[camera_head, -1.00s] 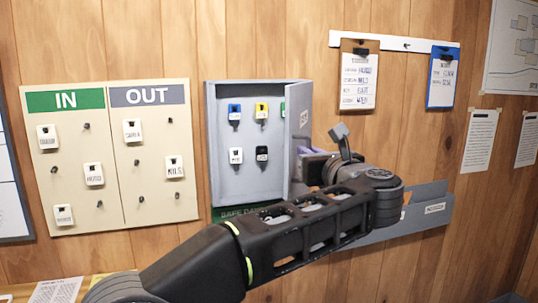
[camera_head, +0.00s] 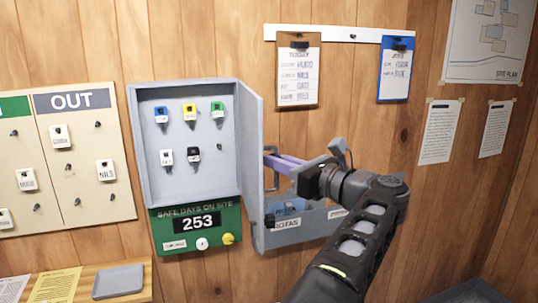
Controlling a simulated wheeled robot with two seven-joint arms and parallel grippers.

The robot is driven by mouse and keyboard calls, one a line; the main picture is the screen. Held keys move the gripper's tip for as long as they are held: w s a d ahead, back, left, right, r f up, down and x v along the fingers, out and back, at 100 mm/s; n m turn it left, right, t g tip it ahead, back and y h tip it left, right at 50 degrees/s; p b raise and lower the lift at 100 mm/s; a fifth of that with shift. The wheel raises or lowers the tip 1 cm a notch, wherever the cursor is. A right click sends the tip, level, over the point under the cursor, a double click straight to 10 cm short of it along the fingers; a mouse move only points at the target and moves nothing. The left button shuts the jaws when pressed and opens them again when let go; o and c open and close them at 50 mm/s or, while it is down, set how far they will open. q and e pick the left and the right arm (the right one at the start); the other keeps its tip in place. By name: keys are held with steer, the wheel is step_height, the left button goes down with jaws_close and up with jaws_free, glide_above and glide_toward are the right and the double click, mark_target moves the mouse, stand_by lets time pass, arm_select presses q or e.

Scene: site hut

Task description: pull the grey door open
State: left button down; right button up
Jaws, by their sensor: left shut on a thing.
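The grey door (camera_head: 250,170) belongs to the grey key cabinet (camera_head: 143,165) on the wooden wall. It is hinged on the cabinet's right side and stands wide open, sticking out from the wall and seen at a steep angle. My left gripper (camera_head: 272,160), with purple fingers, is at the door's outer face, to the right of the door. My right gripper is not in view.
Several keys with coloured tags hang inside the cabinet. A green safe-days sign (camera_head: 196,226) is below it. A rotas wall holder (camera_head: 310,222) is behind my left arm. The IN/OUT board (camera_head: 84,190) is at left, and a grey tray (camera_head: 118,281) lies at lower left.

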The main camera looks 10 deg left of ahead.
arm_select(q)
steer(key=shift+a+r, duration=0.1)
steer(key=shift+a, duration=0.15)
steer(key=c, duration=1.9)
jaws_free()
steer(key=shift+o, duration=0.5)
steer(key=shift+w, duration=0.15)
steer(key=shift+d, duration=0.1)
steer(key=v, duration=0.7)
steer(key=shift+s+d+p, duration=0.2)
steer(key=shift+s+p, duration=0.1)
steer(key=shift+p, duration=0.1)
